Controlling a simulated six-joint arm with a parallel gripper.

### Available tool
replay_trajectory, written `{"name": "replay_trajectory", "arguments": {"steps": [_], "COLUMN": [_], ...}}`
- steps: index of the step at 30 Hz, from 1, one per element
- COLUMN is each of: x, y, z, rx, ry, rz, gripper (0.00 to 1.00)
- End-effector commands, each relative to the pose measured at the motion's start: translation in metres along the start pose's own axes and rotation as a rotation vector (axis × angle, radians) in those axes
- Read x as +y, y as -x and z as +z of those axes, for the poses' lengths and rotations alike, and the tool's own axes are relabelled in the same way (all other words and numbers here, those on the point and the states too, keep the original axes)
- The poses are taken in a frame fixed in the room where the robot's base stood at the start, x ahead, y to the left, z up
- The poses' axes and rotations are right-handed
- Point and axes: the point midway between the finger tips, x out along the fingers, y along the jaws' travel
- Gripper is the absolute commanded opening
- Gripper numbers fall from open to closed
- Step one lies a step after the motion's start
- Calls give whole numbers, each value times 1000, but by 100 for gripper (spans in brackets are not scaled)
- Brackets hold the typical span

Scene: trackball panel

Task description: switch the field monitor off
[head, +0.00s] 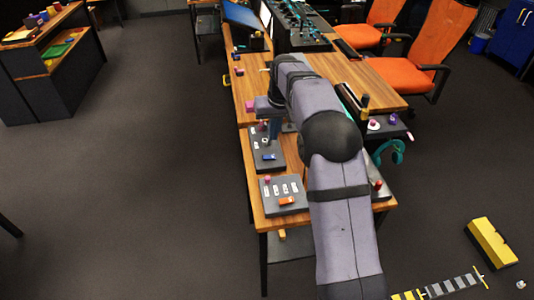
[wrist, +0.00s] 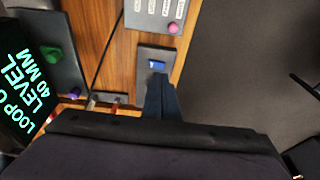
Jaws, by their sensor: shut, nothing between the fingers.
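A dark screen (wrist: 22,88) with glowing text, including "LEVEL" and "40 MM", shows at the left of the wrist view. I cannot tell whether it is the field monitor. A blue rocker (wrist: 157,65) sits on a small grey panel (wrist: 146,54) on the desk; a blue rocker (head: 269,157) also shows on a grey panel (head: 257,137) in the head view. My gripper (wrist: 160,82) is shut and empty, its fingertips close to the blue rocker in the wrist view. I cannot tell whether they touch. In the head view my gripper (head: 274,132) points down over the grey panel.
The nearer panel (head: 265,203) has a pink knob, white labels and an orange rocker (head: 286,201). A dark box with a green knob (wrist: 52,54) and a purple knob (wrist: 75,93) stands left in the wrist view. My arm hides much of the desk (head: 258,216).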

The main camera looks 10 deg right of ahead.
Motion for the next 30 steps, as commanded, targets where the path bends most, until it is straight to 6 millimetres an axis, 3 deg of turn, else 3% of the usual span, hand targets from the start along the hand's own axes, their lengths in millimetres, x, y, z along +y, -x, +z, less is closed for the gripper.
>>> {"name": "replay_trajectory", "arguments": {"steps": [9, 30], "x": [1, 1], "y": [-13, -23], "z": [-28, -31], "rx": [34, 36], "ry": [3, 4], "rz": [-6, -7], "gripper": [0, 0]}}
